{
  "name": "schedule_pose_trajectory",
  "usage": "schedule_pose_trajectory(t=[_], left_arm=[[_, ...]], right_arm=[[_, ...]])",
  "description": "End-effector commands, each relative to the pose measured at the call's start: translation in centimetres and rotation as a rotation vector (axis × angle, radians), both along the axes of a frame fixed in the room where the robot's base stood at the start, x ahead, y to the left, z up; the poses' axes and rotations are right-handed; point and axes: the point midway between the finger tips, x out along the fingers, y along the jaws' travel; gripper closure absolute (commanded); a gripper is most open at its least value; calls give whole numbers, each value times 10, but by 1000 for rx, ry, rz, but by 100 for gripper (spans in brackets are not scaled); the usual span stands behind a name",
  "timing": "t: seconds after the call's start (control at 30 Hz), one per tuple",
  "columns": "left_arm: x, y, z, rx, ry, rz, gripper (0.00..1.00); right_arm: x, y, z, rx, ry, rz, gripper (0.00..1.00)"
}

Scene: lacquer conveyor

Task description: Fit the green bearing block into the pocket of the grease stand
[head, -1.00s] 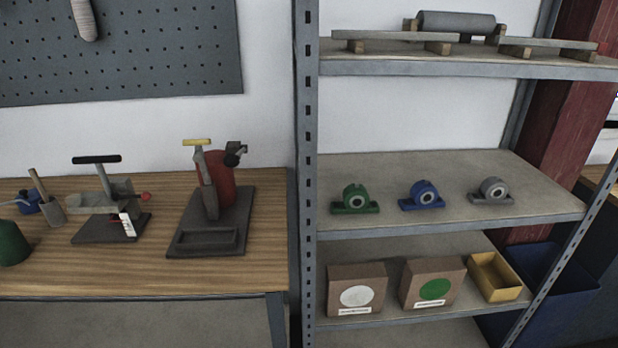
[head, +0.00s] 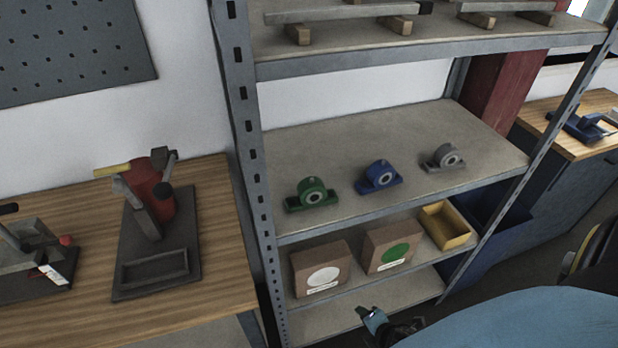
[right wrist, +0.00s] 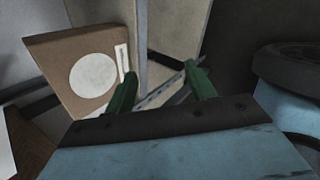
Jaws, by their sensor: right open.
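The green bearing block (head: 311,195) sits upright on the middle shelf, at the left end of a row of three. The grease stand (head: 158,238) is on the wooden bench at left, with a red canister, a lever and an empty rectangular pocket (head: 153,268) at its front. My right gripper (head: 385,325) shows low in the head view, in front of the lower shelves and below the green block. In the right wrist view its two green fingers (right wrist: 161,88) are apart with nothing between them. My left gripper is not in view.
A blue block (head: 379,176) and a grey block (head: 443,158) stand right of the green one. Cardboard boxes (head: 320,268) and a yellow bin (head: 446,226) are on the shelf below. A slotted metal post (head: 247,150) separates bench and shelf. A press-like tool stands left of the stand.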

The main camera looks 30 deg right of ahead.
Motion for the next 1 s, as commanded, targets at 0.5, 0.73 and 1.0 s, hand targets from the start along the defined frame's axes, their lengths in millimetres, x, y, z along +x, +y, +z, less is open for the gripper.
schedule_pose_trajectory(t=[0.5,0.73,1.0], left_arm=[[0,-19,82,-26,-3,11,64],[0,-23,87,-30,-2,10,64],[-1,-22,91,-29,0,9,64]], right_arm=[[106,33,358,-1109,-434,797,45],[119,37,384,-1220,-461,828,45],[164,35,374,-1218,-461,827,45]])
